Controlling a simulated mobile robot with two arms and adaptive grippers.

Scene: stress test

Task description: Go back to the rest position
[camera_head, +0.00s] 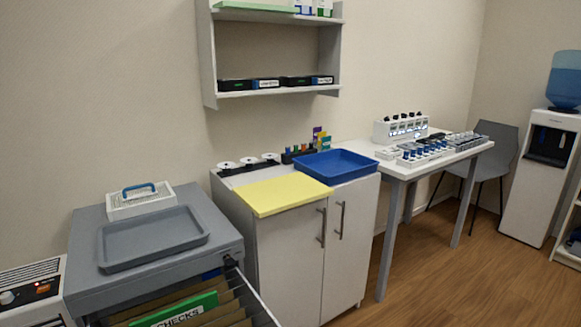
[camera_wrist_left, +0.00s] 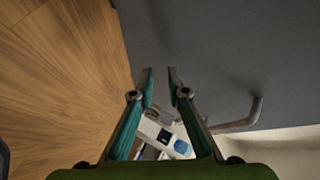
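My left gripper (camera_wrist_left: 160,72) shows in the left wrist view. Its two green-and-grey fingers lean toward each other, with a narrow gap between the tips and nothing held. A dark grey surface (camera_wrist_left: 215,50) with a bent bar handle (camera_wrist_left: 243,118) lies beyond and to the right of the fingers. How far the fingers are from it I cannot tell. Neither gripper shows in the head view, and my right gripper is in no view.
A grey cabinet (camera_head: 85,240) has its drawer open, with a green CHECKS folder (camera_head: 178,312) among the files. A grey tray (camera_head: 150,240) lies on top. A white cupboard (camera_head: 290,250) carries a blue tray (camera_head: 335,164).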

